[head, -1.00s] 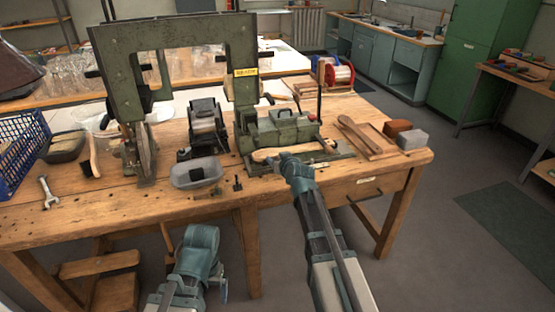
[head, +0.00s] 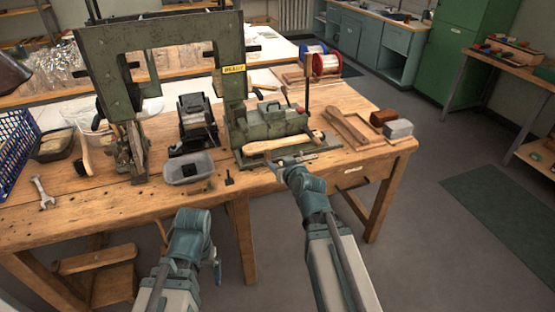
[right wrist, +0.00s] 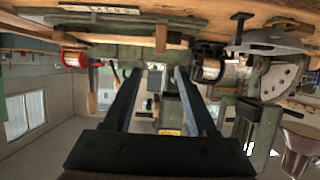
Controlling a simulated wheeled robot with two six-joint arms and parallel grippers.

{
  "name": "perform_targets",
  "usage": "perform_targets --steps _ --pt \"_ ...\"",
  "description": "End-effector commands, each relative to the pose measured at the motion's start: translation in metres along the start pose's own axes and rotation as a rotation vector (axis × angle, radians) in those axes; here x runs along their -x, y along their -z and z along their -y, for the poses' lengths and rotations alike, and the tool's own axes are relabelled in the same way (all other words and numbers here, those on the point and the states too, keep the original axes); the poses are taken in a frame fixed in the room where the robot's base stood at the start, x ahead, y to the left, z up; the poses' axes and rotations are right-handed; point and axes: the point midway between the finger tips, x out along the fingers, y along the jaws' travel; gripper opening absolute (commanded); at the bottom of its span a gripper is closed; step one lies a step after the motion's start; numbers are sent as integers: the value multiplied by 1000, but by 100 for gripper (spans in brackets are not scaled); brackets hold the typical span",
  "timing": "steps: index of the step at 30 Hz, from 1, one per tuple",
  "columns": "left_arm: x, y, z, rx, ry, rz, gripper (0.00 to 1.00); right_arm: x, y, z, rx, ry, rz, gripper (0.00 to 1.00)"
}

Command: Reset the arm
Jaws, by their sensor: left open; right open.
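My right gripper (head: 276,164) is open and empty in the head view, just in front of the green clamp fixture (head: 272,122) at the bench's front edge. Its two fingers (right wrist: 157,80) stand wide apart in the right wrist view, with nothing between them. A pale wooden brush handle (head: 280,144) lies in the fixture, just beyond the fingertips and apart from them. My left gripper (head: 216,268) hangs low in front of the bench, pointing down and partly hidden by its own wrist. It holds nothing that I can see.
The tall green machine frame (head: 160,32) stands on the wooden bench (head: 110,208). Wooden boards (head: 350,128) and a grey block (head: 398,129) lie right.

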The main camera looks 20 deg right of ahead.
Motion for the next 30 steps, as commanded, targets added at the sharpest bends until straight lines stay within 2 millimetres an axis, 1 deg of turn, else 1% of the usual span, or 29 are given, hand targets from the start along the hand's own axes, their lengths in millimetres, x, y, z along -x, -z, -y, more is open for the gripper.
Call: perform_targets --steps 12,14,16,17,20,21,23,24,26,27,30 --pt "0 0 0 0 0 0 91 0 0 0 0 0 0 57" --pt "2 0 0 0 0 0 91 1 0 4 3 8 11 57" --pt "8 0 1 0 0 0 91 2 -4 19 12 38 52 57" --pt "12 -1 1 0 0 0 91 4 -6 30 17 60 84 57" --pt "31 -2 3 0 0 0 91 17 -25 78 53 150 253 57" --pt "40 -2 4 0 0 0 91 27 -36 100 73 185 342 57" --pt "52 -3 5 0 0 0 91 46 -54 128 107 223 483 57" --pt "59 -4 6 0 0 0 91 60 -65 142 130 238 576 57" --pt "70 -4 7 0 0 0 91 84 -80 159 167 243 710 57" --pt "76 -4 7 0 0 0 91 100 -89 167 190 238 793 57" --pt "88 -5 8 1 0 0 91 138 -103 178 244 200 969 57"
